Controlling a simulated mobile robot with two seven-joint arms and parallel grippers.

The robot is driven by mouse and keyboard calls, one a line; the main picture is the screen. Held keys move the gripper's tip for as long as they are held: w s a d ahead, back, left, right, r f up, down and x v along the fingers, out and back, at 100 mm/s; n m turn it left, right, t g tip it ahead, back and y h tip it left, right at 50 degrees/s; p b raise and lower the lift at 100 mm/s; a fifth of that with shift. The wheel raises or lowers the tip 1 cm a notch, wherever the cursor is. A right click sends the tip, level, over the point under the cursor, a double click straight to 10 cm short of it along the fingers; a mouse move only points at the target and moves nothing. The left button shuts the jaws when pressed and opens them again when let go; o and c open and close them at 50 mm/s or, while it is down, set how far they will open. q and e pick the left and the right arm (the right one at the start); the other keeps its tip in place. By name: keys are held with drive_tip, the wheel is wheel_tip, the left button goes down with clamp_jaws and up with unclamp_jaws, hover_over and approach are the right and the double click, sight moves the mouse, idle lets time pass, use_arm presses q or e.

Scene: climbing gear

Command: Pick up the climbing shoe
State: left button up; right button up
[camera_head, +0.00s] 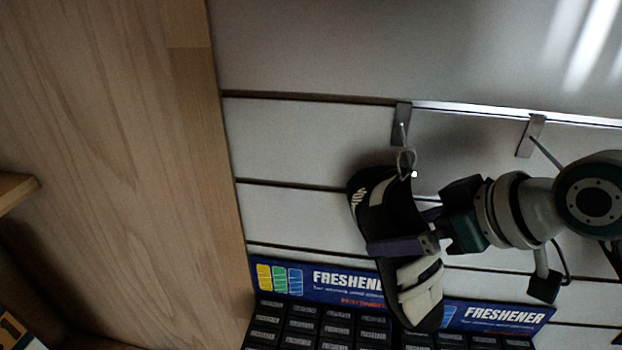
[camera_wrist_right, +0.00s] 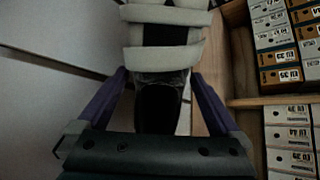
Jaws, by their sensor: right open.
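The climbing shoe (camera_head: 418,284), black with white straps, hangs toe-down from a metal hook on the slatted wall in the head view. A loop at its heel goes to the hook. My right gripper (camera_head: 402,245) comes in from the right, and its purple fingers lie at the shoe's middle. In the right wrist view the shoe (camera_wrist_right: 162,105) lies between the two open fingers of the right gripper (camera_wrist_right: 160,95), with a white strap beyond the tips. Whether a finger touches the shoe cannot be told. My left gripper is not in view.
A second hook (camera_head: 534,138) sticks out to the right, empty. Blue FRESHENER boxes (camera_head: 320,280) with dark packs stand below the shoe. A wooden panel (camera_head: 120,150) closes off the left. Shelves of shoe boxes (camera_wrist_right: 285,65) show in the right wrist view.

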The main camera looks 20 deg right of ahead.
drive_tip(key=x, duration=0.2)
drive_tip(key=shift+w+f+b, duration=0.25)
drive_tip(key=shift+f+b, duration=0.05)
drive_tip(key=c, duration=1.4)
drive_tip(key=shift+r, duration=0.1)
